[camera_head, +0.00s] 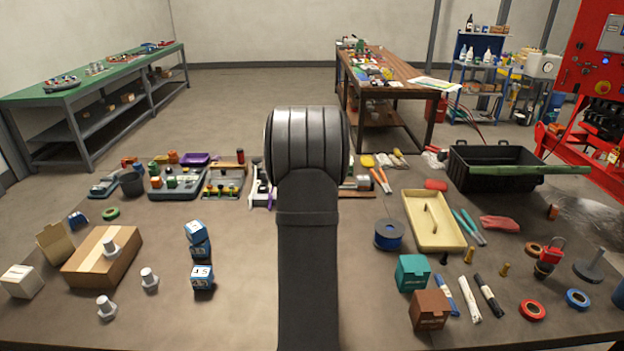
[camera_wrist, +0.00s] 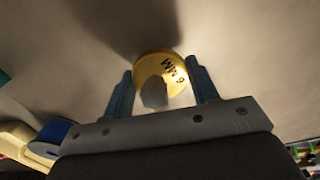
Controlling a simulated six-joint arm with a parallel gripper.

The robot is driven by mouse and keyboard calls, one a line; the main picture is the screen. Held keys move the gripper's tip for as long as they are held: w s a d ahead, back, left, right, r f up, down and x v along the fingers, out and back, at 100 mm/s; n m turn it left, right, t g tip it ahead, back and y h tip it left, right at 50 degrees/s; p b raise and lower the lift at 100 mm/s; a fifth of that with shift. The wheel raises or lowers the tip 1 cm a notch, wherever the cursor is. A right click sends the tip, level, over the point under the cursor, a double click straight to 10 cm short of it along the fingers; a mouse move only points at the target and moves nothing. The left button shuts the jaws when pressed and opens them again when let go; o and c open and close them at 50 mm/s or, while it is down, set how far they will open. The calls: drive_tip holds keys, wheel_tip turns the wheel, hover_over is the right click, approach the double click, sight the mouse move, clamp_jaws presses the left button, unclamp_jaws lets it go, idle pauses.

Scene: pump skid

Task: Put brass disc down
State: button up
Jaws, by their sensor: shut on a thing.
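The brass disc (camera_wrist: 170,66) shows in the wrist view as a round yellow piece with dark lettering that looks like "6 MM". My gripper (camera_wrist: 163,85) has its two blue fingers on either side of the disc and is shut on it. A grey faceted shape is in front of the disc's lower part. A dark shadow falls on the brownish-grey surface behind the disc; I cannot tell whether the disc touches that surface. In the head view my own arm stands in the middle and hides the gripper and disc.
The worktable (camera_head: 240,320) has bare room left of my arm. A blue spool (camera_head: 389,235), a cream tray (camera_head: 434,222), a teal box (camera_head: 412,272) and a brown box (camera_head: 430,310) stand to the right. Stacked blue number blocks (camera_head: 201,276) stand to the left. A black crate (camera_head: 492,178) is at back right.

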drive_tip(key=w+d+r, duration=0.1)
drive_tip(key=w, duration=0.1)
drive_tip(key=w+d+r+m, duration=0.1)
drive_tip(key=w, duration=0.2)
drive_tip(key=w+d+r+m, duration=0.1)
drive_tip(key=w+d+r, duration=0.1)
drive_tip(key=w, duration=0.1)
drive_tip(key=shift+w, duration=0.15)
drive_tip(key=w+d+r+m, duration=0.2)
drive_tip(key=w+d+r, duration=0.3)
drive_tip(key=w, duration=0.2)
drive_tip(key=w+a+f, duration=0.1)
drive_tip(key=a+f, duration=0.1)
drive_tip(key=a, duration=0.1)
drive_tip(key=w+a+f, duration=0.2)
drive_tip(key=a, duration=0.1)
drive_tip(key=w+a+f, duration=0.2)
drive_tip(key=a, duration=0.1)
drive_tip(key=shift+w+a+f, duration=0.15)
drive_tip(key=shift+a+f, duration=0.2)
drive_tip(key=shift+f, duration=1.9)
drive_tip(key=shift+f, duration=0.15)
drive_tip(key=o, duration=1.1)
drive_tip(key=shift+c, duration=0.2)
